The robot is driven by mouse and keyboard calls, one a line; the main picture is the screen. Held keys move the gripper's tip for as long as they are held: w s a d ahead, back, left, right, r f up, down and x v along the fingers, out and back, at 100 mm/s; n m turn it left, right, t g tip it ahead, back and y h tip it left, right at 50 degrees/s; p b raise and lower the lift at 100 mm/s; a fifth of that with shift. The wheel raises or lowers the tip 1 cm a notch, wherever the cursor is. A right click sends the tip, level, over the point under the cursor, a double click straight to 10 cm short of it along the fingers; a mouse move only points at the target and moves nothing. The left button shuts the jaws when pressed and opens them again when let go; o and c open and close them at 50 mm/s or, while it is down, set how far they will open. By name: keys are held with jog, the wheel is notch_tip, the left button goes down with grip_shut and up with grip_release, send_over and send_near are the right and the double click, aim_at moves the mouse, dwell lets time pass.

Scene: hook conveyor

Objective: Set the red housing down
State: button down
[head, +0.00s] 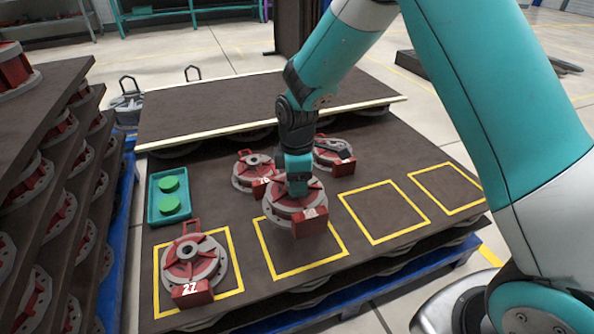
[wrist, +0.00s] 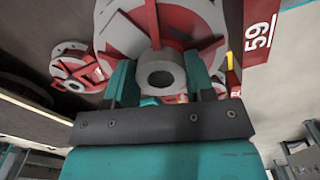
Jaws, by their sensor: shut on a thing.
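My gripper (head: 298,186) is shut on the top hub of a red housing (head: 292,207) with a grey round flange. In the wrist view the two teal fingers (wrist: 160,78) stand on either side of the grey hub, and the held housing (wrist: 205,22) shows a red tag reading 59. In the head view the housing hangs over the back part of the second yellow square (head: 307,270) from the left. It looks a little above the board, but the gap is hard to judge. Its underside is hidden.
A housing tagged 22 (head: 190,260) sits in the leftmost square. Two yellow squares at right (head: 383,211) (head: 446,188) are empty. Two housings (head: 254,172) (head: 333,152) stand just behind the held one. A teal tray (head: 153,207) holds two green discs. A raised board (head: 215,108) lies behind.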

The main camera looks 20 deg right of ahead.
notch_tip(320, 180, down, 10)
jog(key=b, duration=0.3)
jog(key=shift+f, duration=0.2)
jog(key=shift+f, duration=0.1)
jog(key=shift+c, duration=2.4)
grip_release()
notch_tip(320, 180, up, 12)
jog(key=p, duration=0.4)
jog(key=shift+p, duration=0.4)
jog(key=s+a+r+m+y, duration=0.2)
jog(key=s+a+r+m, duration=0.1)
jog(key=s+r, duration=0.75)
jog(key=s+a+r+m+y, duration=0.1)
jog(key=s+r, duration=0.3)
jog(key=s, duration=0.4)
jog(key=s+a+r+m+y, duration=0.1)
jog(key=s+r+m, duration=0.3)
jog(key=s, duration=0.4)
jog(key=shift+r, duration=0.4)
